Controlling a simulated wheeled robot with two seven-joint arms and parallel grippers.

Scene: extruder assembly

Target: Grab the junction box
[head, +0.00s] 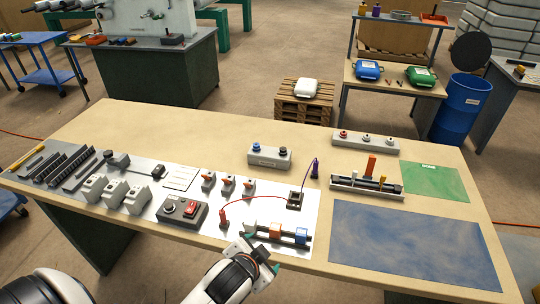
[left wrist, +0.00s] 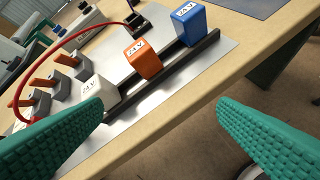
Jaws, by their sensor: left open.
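A small dark square box with an open top (head: 295,200), which looks like the junction box, sits on the silver plate, with a red wire running to it. It also shows at the top of the left wrist view (left wrist: 136,21). My left gripper (head: 262,253) is open and empty at the table's front edge, in front of the dark rail. The rail carries a white block (left wrist: 99,91), an orange block (left wrist: 142,60) and a blue block (left wrist: 189,24). The green fingers (left wrist: 160,108) stand apart in the left wrist view. My right gripper is out of view.
A purple probe (head: 316,168) stands behind the box; a red post (head: 223,219) holds the wire's other end. A grey control box with a red switch (head: 182,210) and several orange-levered parts (head: 228,185) lie left. A blue mat (head: 410,243) is clear at right.

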